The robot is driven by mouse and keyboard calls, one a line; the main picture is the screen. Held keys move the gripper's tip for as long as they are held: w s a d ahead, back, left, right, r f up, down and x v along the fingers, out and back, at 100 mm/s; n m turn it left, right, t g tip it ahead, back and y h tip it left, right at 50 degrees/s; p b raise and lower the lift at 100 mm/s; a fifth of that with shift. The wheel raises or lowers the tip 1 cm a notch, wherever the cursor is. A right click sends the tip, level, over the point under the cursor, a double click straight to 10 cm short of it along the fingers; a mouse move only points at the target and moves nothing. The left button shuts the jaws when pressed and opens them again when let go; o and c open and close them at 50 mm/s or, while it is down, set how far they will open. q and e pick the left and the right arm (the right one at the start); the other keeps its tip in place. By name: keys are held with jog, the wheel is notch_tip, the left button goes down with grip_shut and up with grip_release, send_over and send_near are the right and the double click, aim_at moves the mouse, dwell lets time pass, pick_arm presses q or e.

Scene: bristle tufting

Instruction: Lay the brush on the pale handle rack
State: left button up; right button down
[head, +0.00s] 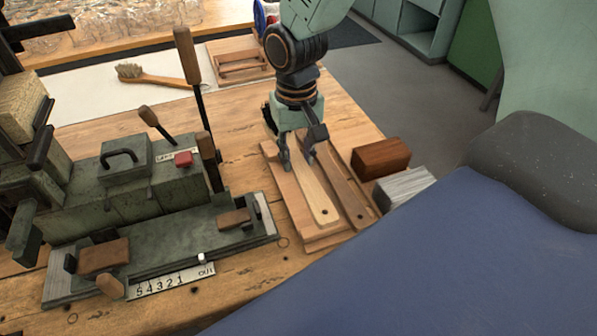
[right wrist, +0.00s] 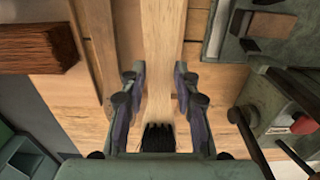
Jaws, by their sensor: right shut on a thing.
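My right gripper (head: 297,158) points down over the pale handle rack (head: 280,188) on the wooden bench. It is shut on a brush (head: 317,203), whose flat pale wooden handle with a dark hole near its end runs toward the front of the rack. The right wrist view shows the handle (right wrist: 161,50) between the two fingers (right wrist: 160,95), with dark bristles (right wrist: 158,138) close to the wrist. The brush lies along the rack's length; I cannot tell whether it touches the rack. A darker brown strip (head: 345,185) lies to its right. My left gripper is out of view.
A green tufting machine (head: 140,190) with upright levers fills the left of the bench. A brown block (head: 381,157) and a grey block (head: 404,187) stand right of the rack. Another brush (head: 155,77) lies on a white mat behind, beside a small wooden frame (head: 240,65).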

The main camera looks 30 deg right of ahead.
aim_at(297, 160)
jog(key=shift+d+f, duration=0.2)
jog(key=shift+f, duration=0.7)
jog(key=shift+s+a+f, duration=0.1)
jog(key=shift+a+f, duration=0.1)
jog(key=f, duration=0.1)
jog(key=f+b, duration=0.1)
jog(key=shift+a+f, duration=0.2)
jog(key=shift+f, duration=0.2)
jog(key=shift+d+f, duration=0.1)
jog(key=shift+d, duration=0.2)
jog(key=shift+a, duration=0.3)
jog(key=c, duration=1.3)
grip_release()
jog(key=o, duration=0.3)
jog(key=shift+d+f, duration=0.2)
jog(key=shift+d, duration=0.05)
jog(key=shift+a+r, duration=0.2)
jog(key=shift+r, duration=0.05)
notch_tip(297, 160, up, 11)
jog(key=p, duration=0.2)
jog(key=shift+p, duration=0.4)
jog(key=shift+d+r, duration=0.1)
jog(key=shift+r, duration=0.5)
